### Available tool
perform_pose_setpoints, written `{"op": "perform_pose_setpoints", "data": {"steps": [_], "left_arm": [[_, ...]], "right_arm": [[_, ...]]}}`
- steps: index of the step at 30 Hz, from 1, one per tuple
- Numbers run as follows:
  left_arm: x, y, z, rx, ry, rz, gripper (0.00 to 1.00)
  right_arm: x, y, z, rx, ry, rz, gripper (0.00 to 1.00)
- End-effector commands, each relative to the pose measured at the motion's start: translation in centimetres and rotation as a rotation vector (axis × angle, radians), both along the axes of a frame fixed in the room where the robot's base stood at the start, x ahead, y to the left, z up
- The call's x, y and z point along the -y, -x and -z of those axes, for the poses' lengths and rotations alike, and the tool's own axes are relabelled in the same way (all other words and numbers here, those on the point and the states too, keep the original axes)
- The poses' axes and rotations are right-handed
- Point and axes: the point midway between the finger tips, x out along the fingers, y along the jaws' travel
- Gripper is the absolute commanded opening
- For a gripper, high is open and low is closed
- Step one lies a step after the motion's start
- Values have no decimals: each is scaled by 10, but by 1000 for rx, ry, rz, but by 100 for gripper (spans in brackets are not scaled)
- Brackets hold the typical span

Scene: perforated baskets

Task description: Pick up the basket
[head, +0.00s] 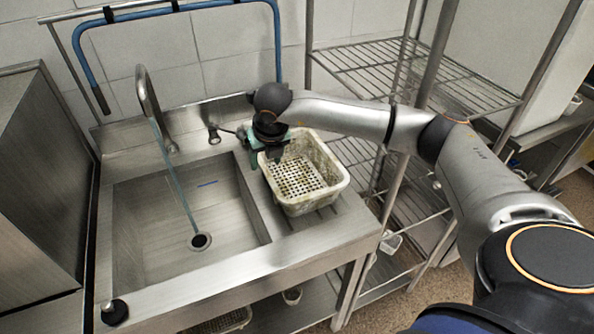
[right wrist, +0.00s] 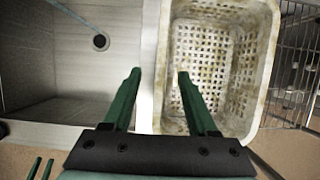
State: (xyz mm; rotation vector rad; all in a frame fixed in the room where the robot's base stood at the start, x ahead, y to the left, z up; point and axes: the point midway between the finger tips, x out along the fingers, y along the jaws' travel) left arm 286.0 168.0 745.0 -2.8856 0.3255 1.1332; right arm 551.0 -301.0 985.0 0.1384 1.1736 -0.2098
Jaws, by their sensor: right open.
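The basket (head: 318,193) is a pale, dirty, perforated rectangular tub. It stands upright on the drainboard to the right of the sink and looks empty. My right gripper (head: 272,150) is at the basket's far left edge in the head view. In the right wrist view the basket (right wrist: 268,50) fills the right half. There my right gripper (right wrist: 158,75) is open, with one green finger left of the basket's left wall and the other over its inside. The wall lies between the fingers, and no contact shows. My left gripper is not in view.
A steel sink (head: 150,225) with a running tap (head: 145,90) is left of the basket. A wire shelf rack (head: 410,75) stands to the right. A blue hose (head: 180,10) hangs on a rail behind. Another basket (head: 222,322) shows below the counter.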

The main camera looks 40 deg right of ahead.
Motion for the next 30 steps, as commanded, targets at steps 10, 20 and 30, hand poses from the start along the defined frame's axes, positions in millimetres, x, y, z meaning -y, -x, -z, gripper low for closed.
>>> {"op": "perform_pose_setpoints", "data": {"steps": [10, 20, 30], "left_arm": [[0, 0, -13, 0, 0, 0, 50], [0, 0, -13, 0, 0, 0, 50], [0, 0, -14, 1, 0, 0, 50]], "right_arm": [[6, -11, 39, -2, -1, 1, 59], [7, -16, 53, 1, 0, -1, 59], [7, -16, 53, 1, -2, -1, 28]]}}
